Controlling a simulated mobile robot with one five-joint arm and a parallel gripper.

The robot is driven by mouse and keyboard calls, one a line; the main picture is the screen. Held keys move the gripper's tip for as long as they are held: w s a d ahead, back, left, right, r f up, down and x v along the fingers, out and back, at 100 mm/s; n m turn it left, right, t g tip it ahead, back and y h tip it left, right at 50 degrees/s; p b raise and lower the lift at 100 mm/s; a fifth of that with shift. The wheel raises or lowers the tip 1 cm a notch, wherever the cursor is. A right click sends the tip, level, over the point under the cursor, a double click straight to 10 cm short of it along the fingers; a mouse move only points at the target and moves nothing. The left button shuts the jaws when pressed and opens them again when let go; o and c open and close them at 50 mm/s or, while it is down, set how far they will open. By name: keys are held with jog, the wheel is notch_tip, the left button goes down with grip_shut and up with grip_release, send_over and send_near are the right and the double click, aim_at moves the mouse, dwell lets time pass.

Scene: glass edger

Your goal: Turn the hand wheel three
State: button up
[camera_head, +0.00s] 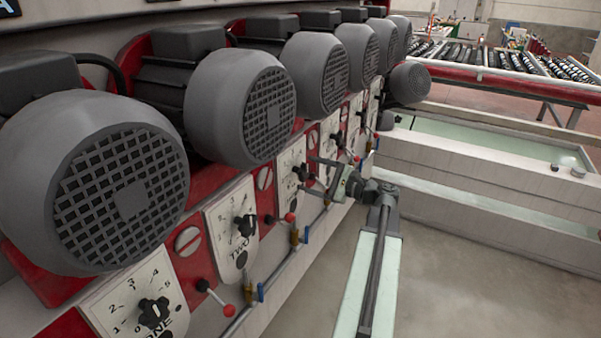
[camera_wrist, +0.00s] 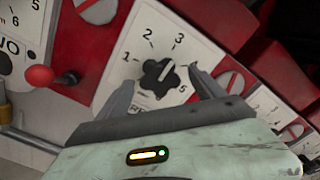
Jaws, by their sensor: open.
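The hand wheel three is a small black lobed knob (camera_wrist: 160,78) on a white dial plate (camera_wrist: 143,48) with printed numbers. In the wrist view it lies between the two fingers of my gripper (camera_wrist: 162,76), which are spread with a gap to the knob on each side. A pale mark on the knob points up and right. The lower plate and part of its label are hidden by my gripper. In the head view my gripper (camera_head: 312,175) is at the third plate (camera_head: 288,158), and its fingers partly cover the knob there. Contact cannot be told.
Dials labelled ONE (camera_head: 125,300) and TWO (camera_head: 222,225) sit nearer along the red panel. Large grey motors (camera_head: 240,110) bulge above the dials. A red-tipped lever (camera_wrist: 40,75) sticks out left of the plate. A pipe with blue-handled valves (camera_head: 307,235) runs below.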

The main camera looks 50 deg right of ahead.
aim_at(307, 173)
jog(key=shift+x, duration=1.55)
